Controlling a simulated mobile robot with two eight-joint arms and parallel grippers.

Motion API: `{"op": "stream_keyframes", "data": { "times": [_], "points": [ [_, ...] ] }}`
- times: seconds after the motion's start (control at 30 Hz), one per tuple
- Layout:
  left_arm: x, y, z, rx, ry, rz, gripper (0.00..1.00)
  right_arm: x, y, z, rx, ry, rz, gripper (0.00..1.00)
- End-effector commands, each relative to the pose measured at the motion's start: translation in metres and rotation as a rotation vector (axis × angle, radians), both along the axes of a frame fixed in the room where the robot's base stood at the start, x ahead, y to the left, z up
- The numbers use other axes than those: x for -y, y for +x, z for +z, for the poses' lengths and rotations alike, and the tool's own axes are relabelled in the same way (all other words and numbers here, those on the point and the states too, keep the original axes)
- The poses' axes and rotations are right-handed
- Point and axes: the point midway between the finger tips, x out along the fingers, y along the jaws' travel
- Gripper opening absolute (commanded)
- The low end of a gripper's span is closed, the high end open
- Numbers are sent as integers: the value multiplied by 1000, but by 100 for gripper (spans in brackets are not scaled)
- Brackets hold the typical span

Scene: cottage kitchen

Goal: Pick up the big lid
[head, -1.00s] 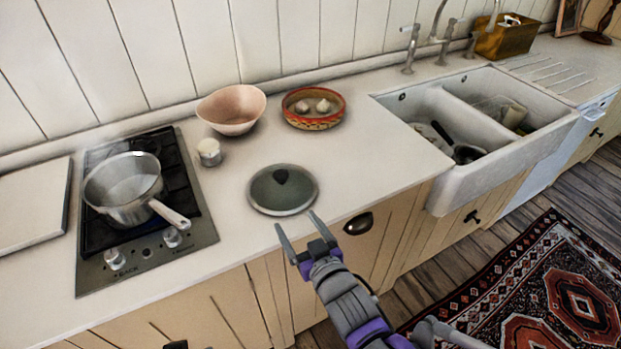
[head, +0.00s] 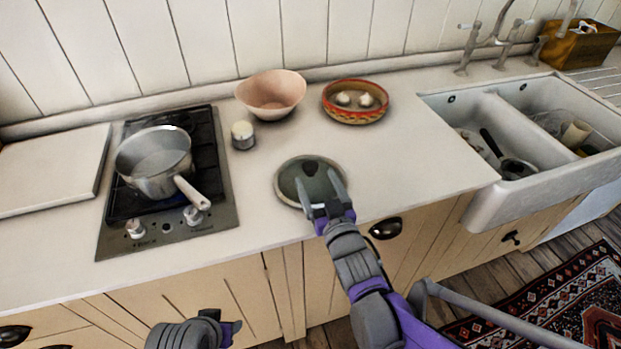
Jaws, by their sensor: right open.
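The big lid (head: 289,179) is a round grey-green glass lid with a pale metal rim and a dark knob (head: 310,168). It lies flat on the counter, right of the stove. My right gripper (head: 320,187) is open over the near part of the lid, its two fingers pointing at the knob. The knob shows just beyond the fingertips, and nothing is between the fingers. I cannot tell the height of the fingers above the lid. My left arm shows at the bottom edge; its gripper (head: 230,333) is only partly seen there and its fingers are not clear.
A saucepan (head: 150,180) sits on the stove (head: 222,218) at the left. A small white-topped jar (head: 243,140), a pink bowl (head: 270,108) and a patterned bowl (head: 354,115) with garlic stand behind the lid. The sink (head: 480,195) is at the right. Counter between lid and sink is clear.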

Motion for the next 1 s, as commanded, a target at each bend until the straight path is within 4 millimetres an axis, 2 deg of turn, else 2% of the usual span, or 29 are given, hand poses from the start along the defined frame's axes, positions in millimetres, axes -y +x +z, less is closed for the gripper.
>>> {"op": "stream_keyframes", "data": {
  "times": [0.1,0.2,0.47,0.57,0.93,0.97,1.0],
  "points": [
    [0,0,-1,0,0,0,50,-5,19,-1,0,0,0,85],
    [0,0,-1,0,0,0,50,-8,28,-1,0,0,0,85],
    [0,0,-1,0,0,0,50,-9,30,-1,0,0,0,85],
    [0,0,-1,0,0,0,50,-9,30,-1,0,0,0,71],
    [0,0,-1,0,0,0,50,-9,30,-1,0,0,0,4],
    [0,0,-1,0,0,0,50,-9,30,-1,0,0,0,0],
    [0,0,-1,0,0,0,50,-9,30,-1,0,0,0,0]
  ]
}}
